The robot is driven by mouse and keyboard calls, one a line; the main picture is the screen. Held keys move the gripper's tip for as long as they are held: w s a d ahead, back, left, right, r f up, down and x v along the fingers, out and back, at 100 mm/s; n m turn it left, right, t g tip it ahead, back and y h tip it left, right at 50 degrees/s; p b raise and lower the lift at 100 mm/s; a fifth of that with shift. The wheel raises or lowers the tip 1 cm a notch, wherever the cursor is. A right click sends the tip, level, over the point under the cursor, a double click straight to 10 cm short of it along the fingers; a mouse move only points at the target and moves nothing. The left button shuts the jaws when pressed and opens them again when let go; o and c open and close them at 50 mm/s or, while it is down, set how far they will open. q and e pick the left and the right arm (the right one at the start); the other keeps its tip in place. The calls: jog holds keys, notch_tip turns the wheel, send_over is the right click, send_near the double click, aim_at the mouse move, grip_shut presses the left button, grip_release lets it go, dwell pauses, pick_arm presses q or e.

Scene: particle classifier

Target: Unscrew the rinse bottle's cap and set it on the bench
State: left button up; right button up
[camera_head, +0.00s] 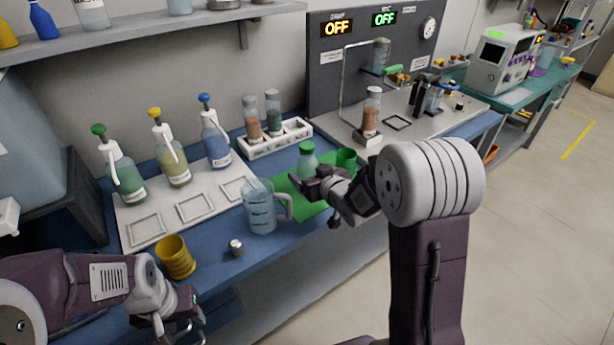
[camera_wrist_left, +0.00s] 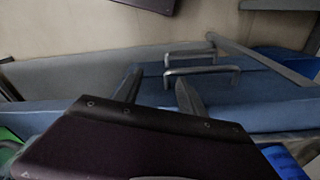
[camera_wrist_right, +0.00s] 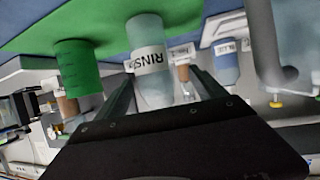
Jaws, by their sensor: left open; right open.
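The rinse bottle (camera_head: 307,164) stands upright on a green mat (camera_head: 313,207), its green cap (camera_head: 307,147) on top. In the right wrist view the rinse bottle (camera_wrist_right: 151,65) appears inverted, its label facing me and its cap hidden behind my gripper. My right gripper (camera_head: 322,178) is open and empty, close in front of the bottle; in the right wrist view its fingers (camera_wrist_right: 157,85) point toward the bottle. I cannot tell whether they touch it. My left gripper (camera_head: 178,322) is open and empty at the front edge of the blue bench (camera_head: 209,266).
A green cup (camera_head: 346,158) stands right of the bottle, a handled jug (camera_head: 262,212) left of it. A yellow cup (camera_head: 176,257) and small metal piece (camera_head: 236,247) stand near the front edge. A white vial rack (camera_head: 275,141) is behind.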

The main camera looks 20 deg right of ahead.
jog(key=shift+x, duration=0.95)
jog(key=x, duration=0.3)
jog(key=d+x, duration=0.1)
jog(key=x, duration=0.1)
jog(key=shift+w+f, duration=0.1)
jog(key=shift+w, duration=0.1)
jog(key=shift+s+a, duration=0.1)
jog(key=shift+s, duration=0.05)
jog(key=shift+c, duration=0.9)
grip_shut()
notch_tip(320, 180, up, 10)
jog(key=p, duration=0.3)
jog(key=c, duration=0.5)
grip_release()
grip_shut()
